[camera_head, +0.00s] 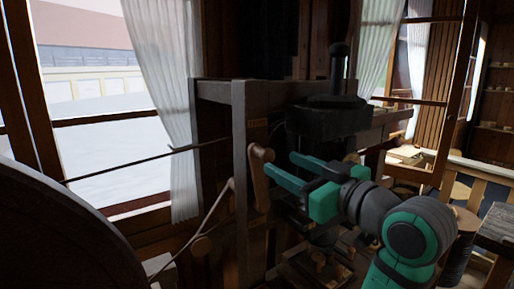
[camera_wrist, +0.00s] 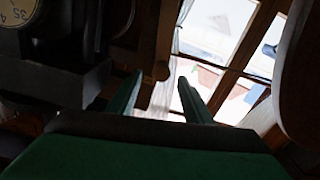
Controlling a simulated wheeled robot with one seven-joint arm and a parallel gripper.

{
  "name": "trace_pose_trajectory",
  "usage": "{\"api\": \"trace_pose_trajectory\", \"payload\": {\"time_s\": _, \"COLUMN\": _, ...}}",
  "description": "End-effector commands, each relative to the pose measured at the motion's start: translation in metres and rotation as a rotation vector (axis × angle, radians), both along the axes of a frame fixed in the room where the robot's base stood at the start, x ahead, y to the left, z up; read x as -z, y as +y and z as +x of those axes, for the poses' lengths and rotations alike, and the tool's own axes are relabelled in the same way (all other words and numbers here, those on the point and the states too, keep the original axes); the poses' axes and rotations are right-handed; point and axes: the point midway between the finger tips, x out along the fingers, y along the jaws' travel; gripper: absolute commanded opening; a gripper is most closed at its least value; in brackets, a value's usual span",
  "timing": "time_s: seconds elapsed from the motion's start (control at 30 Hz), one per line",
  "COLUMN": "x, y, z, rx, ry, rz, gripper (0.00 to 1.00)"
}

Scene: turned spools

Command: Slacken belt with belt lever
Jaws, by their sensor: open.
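The belt lever (camera_head: 259,178) is a short light-wood arm with a rounded upper end, on the side of a grey wooden machine frame. My gripper (camera_head: 280,164) is open, its two green fingers pointing at the lever, the tips close to its right side. Contact cannot be told. In the wrist view my gripper (camera_wrist: 160,80) has nothing clearly between its fingers; a brown wooden piece, perhaps the lever (camera_wrist: 166,45), shows just beyond the tips. The belt (camera_head: 150,159) runs from a large dark wheel to the frame, with a lower strand (camera_head: 215,208).
The large dark wheel (camera_head: 60,235) fills the lower left. The grey machine frame (camera_head: 240,140) stands behind the lever, with a dark cylindrical machine part (camera_head: 330,118) above my gripper. A curtain (camera_head: 165,70) and windows are behind. A railing (camera_head: 485,178) is at right.

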Motion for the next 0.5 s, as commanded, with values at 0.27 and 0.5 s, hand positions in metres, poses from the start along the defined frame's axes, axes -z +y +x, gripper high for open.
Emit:
{"api": "trace_pose_trajectory", "payload": {"time_s": 0.27, "x": -0.007, "y": 0.017, "z": 0.011, "rx": -0.017, "ry": -0.003, "rz": -0.014, "gripper": 0.46}}
{"api": "trace_pose_trajectory", "payload": {"time_s": 0.5, "x": -0.006, "y": 0.042, "z": 0.045, "rx": -0.018, "ry": -0.001, "rz": -0.014, "gripper": 0.46}}
